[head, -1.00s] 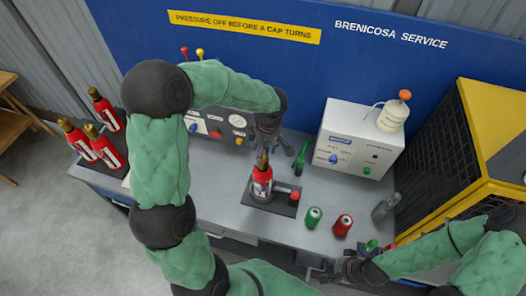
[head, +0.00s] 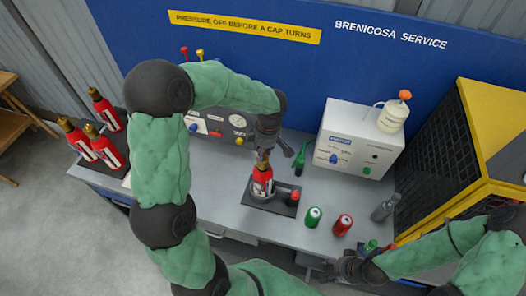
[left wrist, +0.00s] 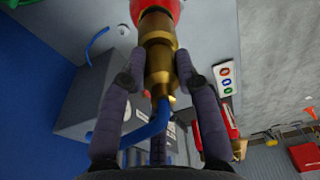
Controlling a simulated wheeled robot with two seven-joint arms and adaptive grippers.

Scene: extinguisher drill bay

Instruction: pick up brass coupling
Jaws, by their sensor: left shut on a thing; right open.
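The brass coupling (left wrist: 157,58) is a stepped gold fitting on the neck of a small red extinguisher (head: 262,182), which stands upright in a dark holder plate (head: 285,208) on the bench. In the head view the coupling (head: 262,160) shows just under my left gripper (head: 268,150). In the left wrist view my left gripper (left wrist: 155,75) is shut on the coupling, with fingers on both sides of it. A blue strip (left wrist: 147,128) shows below the coupling there. My right gripper (head: 335,270) is open and empty at the bench's front right.
A green can (head: 313,217) and a red can (head: 343,225) stand right of the holder. Several red extinguishers (head: 103,150) stand at left. A yellow-framed cage (head: 480,140) bounds the right.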

